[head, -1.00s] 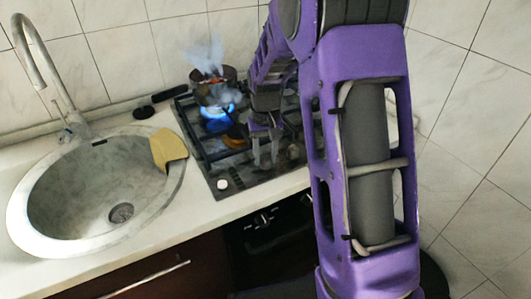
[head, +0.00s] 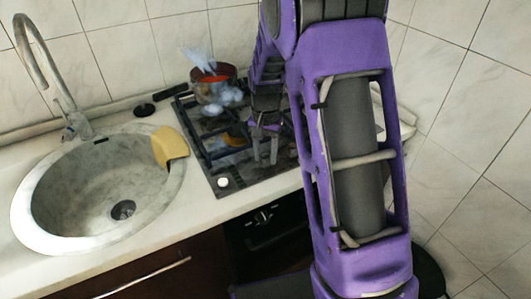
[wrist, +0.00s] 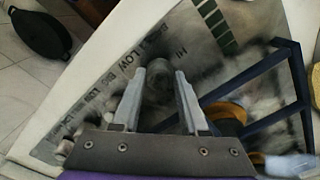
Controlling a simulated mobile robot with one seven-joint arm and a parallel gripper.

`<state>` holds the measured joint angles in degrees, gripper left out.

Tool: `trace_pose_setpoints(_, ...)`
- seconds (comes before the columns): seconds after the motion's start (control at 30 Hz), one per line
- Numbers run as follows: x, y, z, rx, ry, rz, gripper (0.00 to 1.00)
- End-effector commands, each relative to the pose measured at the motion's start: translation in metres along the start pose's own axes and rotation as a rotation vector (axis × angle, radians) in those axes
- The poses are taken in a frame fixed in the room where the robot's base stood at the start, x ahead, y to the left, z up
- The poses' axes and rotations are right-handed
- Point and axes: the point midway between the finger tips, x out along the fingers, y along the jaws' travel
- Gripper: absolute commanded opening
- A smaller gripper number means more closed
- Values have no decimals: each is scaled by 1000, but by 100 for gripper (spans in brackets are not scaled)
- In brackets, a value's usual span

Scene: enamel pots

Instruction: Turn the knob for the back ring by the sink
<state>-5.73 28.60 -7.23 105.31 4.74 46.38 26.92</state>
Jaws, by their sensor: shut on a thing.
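The hob (head: 240,187) lies right of the sink (head: 60,205). My gripper (head: 264,158) points down at the right part of the hob. In the wrist view my gripper (wrist: 160,98) has its fingers on either side of a grey round knob (wrist: 157,85), shut on it. The panel beside it bears HI and LOW marks. The knob's pointer is too blurred to read.
A white knob (head: 223,182) sits at the hob's front left corner. A yellow cloth (head: 170,146) lies over the sink's right rim. Dark pan supports (wrist: 270,75) stand close to my gripper. A black pan (wrist: 42,35) is on the floor.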

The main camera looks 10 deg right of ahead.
Motion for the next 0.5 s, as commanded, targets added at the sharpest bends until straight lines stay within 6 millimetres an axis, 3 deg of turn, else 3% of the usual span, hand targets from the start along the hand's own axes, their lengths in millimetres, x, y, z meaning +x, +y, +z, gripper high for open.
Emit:
trace_pose_setpoints(0.27,0,0,0,3,0,-1,0)
trace_pose_setpoints(0.3,0,0,0,3,0,-1,47)
trace_pose_setpoints(0.43,0,0,0,2,0,-1,70)
trace_pose_setpoints(0.5,0,0,0,2,0,-1,74)
